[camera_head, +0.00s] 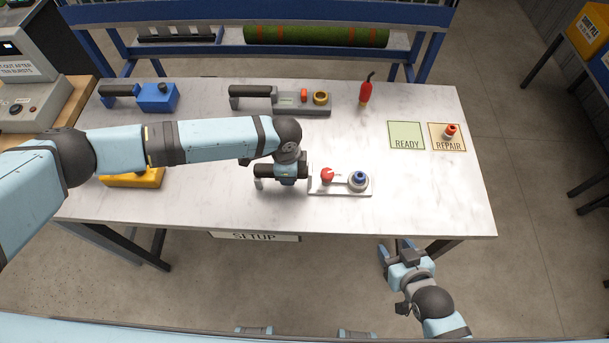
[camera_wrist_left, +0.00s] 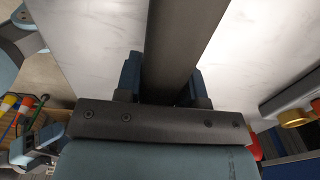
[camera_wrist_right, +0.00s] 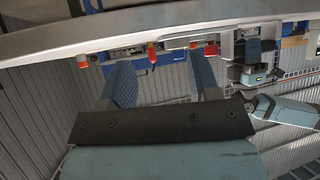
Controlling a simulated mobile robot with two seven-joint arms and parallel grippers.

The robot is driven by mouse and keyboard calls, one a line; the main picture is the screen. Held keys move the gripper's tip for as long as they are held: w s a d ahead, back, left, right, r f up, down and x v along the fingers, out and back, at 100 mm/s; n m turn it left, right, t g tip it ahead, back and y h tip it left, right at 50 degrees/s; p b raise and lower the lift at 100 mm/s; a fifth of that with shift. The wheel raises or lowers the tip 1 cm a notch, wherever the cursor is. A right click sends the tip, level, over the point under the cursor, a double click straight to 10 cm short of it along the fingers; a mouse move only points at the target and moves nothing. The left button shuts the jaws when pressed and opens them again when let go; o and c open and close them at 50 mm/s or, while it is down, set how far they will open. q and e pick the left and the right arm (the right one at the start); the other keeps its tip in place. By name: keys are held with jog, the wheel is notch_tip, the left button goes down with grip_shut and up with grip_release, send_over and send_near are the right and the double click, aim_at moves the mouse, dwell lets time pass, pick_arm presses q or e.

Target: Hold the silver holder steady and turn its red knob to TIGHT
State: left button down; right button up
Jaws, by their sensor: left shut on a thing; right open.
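The silver holder (camera_head: 345,191) lies flat near the table's front edge. Its dark handle (camera_head: 262,171) points left. Its red knob (camera_head: 327,175) stands on the plate, left of a blue-centred ring (camera_head: 358,180); the knob's markings are too small to read. My left gripper (camera_head: 286,174) is over the handle and shut on it, partly hiding it. The left wrist view shows the dark handle (camera_wrist_left: 182,45) between the two fingers. My right gripper (camera_head: 396,249) is open and empty, off the front edge and below right of the holder. Its spread fingers show in the right wrist view (camera_wrist_right: 163,80).
A blue holder (camera_head: 158,97), a grey holder (camera_head: 290,101) and a yellow holder (camera_head: 145,178) lie on the table. A red bottle (camera_head: 365,93) stands at the back. A red-topped item (camera_head: 450,132) sits on the REPAIR mat (camera_head: 437,143); the READY mat (camera_head: 405,132) is empty. The table's right front is clear.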

jog(key=shift+o, duration=0.6)
jog(key=w+a+r+n, duration=0.1)
jog(key=w+a+n, duration=0.1)
jog(key=w+a+r+n+y, duration=0.1)
jog(key=w+a+r+n, duration=0.1)
jog(key=w, duration=0.1)
jog(key=w+a+r+n+y, duration=0.1)
jog(key=w+a+r+n, duration=0.1)
jog(key=w, duration=0.1)
jog(key=shift+w+a+t, duration=0.1)
jog(key=shift+a+t, duration=0.2)
jog(key=w+a+r+n+g+y, duration=0.1)
jog(key=w+a+r+n, duration=0.2)
jog(key=w+r+n, duration=0.7)
jog(key=w+a+r+n+y, duration=0.25)
jog(key=w+n, duration=0.45)
jog(key=n, duration=0.8)
jog(key=n+g+h, duration=0.5)
jog(key=n+g, duration=0.2)
jog(key=n, duration=0.4)
send_near(328, 173)
jog(key=x, duration=1)
